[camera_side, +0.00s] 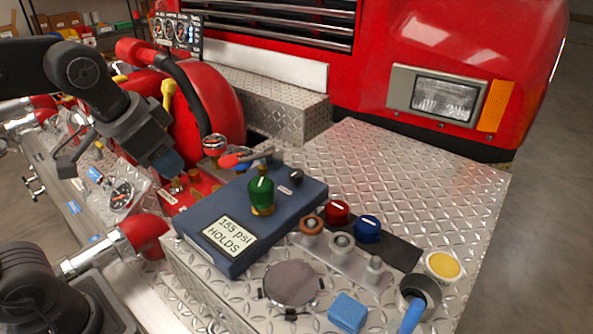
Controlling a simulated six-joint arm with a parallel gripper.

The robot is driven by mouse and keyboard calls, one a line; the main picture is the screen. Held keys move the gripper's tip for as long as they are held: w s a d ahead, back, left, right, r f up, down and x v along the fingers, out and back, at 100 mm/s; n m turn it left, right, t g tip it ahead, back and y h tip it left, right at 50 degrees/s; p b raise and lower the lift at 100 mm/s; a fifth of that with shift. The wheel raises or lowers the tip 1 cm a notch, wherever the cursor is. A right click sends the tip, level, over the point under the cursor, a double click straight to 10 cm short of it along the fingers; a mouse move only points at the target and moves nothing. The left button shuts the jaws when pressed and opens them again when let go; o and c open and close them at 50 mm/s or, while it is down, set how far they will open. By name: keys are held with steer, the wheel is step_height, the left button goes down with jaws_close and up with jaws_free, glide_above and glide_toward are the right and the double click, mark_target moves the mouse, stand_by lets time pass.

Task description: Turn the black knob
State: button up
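A small black knob (296,175) stands on the top right part of the dark blue box (222,208), near its far edge. A green knob (262,192) with a brass base and a red-handled lever (243,159) are beside it. My gripper (170,165) is left of the box, pointing down over the red panel with brass fittings. It is well apart from the black knob and does not touch it. Its fingertips overlap from this side, so I cannot tell whether they are apart.
A sign reading "155 psi HOLDS" (229,236) is on the box. Right of it are red (337,211) and blue (368,228) caps, a yellow button (443,266) and a black cup (419,291). A blue sponge (347,312) lies in front. The diamond plate (420,185) behind is clear.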

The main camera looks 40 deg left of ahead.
steer(key=shift+o, duration=1.4)
steer(key=w+r+m+g, duration=0.1)
steer(key=w+r, duration=0.1)
steer(key=w, duration=0.4)
steer(key=shift+w+d+r+m, duration=0.15)
steer(key=shift+w+r+m, duration=0.15)
steer(key=shift+w+r, duration=0.1)
steer(key=o, duration=0.3)
steer(key=w, duration=0.3)
steer(key=w+m+g, duration=0.1)
steer(key=w, duration=0.2)
steer(key=w+m, duration=0.1)
steer(key=w, duration=0.2)
steer(key=shift+w+d+r+g, duration=0.15)
steer(key=shift+w+d+g, duration=0.15)
steer(key=m+g, duration=0.2)
steer(key=m, duration=0.2)
glide_above(296, 172)
step_height(296, 172, down, 7)
step_height(296, 172, down, 14)
steer(key=shift+r, duration=0.25)
steer(key=c, duration=0.9)
